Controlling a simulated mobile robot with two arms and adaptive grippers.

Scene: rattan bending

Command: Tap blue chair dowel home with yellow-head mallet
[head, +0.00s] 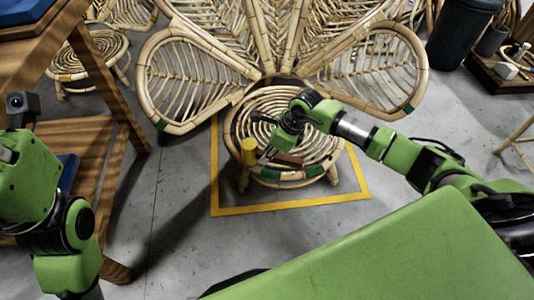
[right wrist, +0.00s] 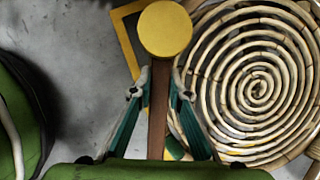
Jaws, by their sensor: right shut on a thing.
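The mallet has a yellow cylindrical head (head: 248,150) and a brown handle (head: 288,160). My right gripper (head: 268,154) is shut on the handle, with the mallet over the front left of the rattan chair's spiral seat (head: 305,118). In the right wrist view, the yellow head (right wrist: 165,29) stands beyond the fingertips and the handle (right wrist: 158,105) runs between the fingers. The seat (right wrist: 255,85) is to the right. I cannot make out a blue dowel in either view. My left arm shows at the left edge; its gripper fingers are not visible.
The chair's fan-shaped back (head: 280,40) rises behind the seat, with green bands on its side loops. A yellow floor outline (head: 290,207) surrounds the chair. A wooden bench (head: 95,150) stands left, a dark bin (head: 460,35) at upper right. Grey floor lies open around the outline.

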